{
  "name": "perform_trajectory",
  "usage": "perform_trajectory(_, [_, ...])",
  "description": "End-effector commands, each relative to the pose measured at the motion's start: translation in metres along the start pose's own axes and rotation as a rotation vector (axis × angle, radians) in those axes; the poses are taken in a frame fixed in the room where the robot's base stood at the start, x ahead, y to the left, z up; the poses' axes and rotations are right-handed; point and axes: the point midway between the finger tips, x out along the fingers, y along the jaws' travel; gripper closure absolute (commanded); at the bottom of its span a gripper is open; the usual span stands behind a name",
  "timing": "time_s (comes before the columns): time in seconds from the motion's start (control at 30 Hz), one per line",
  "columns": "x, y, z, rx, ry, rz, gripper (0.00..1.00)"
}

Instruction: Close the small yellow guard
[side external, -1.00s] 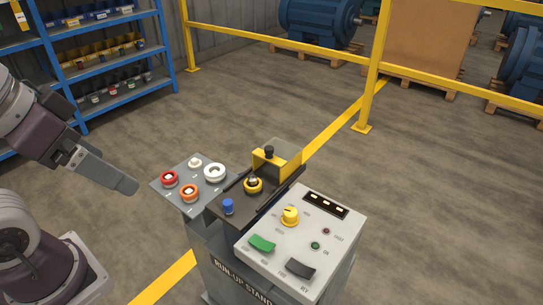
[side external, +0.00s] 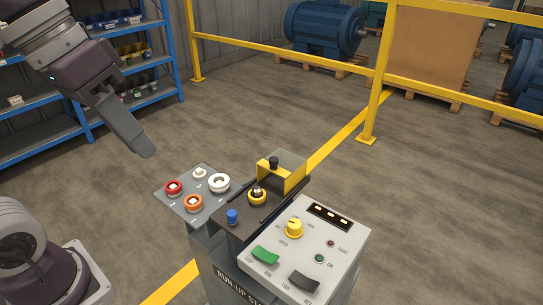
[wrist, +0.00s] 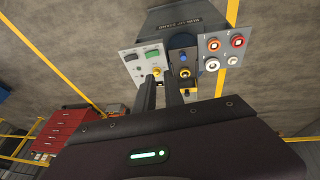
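In the wrist view the guard (wrist: 189,87) is small and partly hidden by a finger. My gripper (side external: 146,154) is in the air left of the stand, well apart from the guard. In the wrist view my gripper (wrist: 160,85) has its two fingers slightly apart, with nothing between them.
The left panel has a red button (side external: 173,187), an orange button (side external: 194,203) and a white ring (side external: 219,183). The right panel has a yellow dial (side external: 293,228), a green rocker (side external: 265,255) and a black rocker (side external: 303,281). Blue shelving and yellow rails stand behind; air above the stand is free.

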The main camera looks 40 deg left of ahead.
Motion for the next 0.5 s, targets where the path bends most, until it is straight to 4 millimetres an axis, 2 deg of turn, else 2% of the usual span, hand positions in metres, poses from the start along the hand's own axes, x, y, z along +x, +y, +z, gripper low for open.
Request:
perform_trajectory(0.17, [0.026, 0.024, -0.073, -0.106, -0.152, 0.275, 1.0])
perform_trajectory(0.27, [0.042, 0.022, -0.134, -0.203, -0.183, 0.507, 1.0])
perform_trajectory(0.3, [0.049, 0.014, -0.162, -0.251, -0.174, 0.613, 1.0])
perform_trajectory(0.37, [0.058, -0.005, -0.203, -0.326, -0.136, 0.772, 1.0])
perform_trajectory(0.4, [0.063, -0.024, -0.229, -0.38, -0.095, 0.875, 1.0])
perform_trajectory(0.47, [0.071, -0.059, -0.264, -0.462, -0.011, 1.016, 1.0])
perform_trajectory(0.5, [0.076, -0.088, -0.285, -0.522, 0.059, 1.102, 1.0])
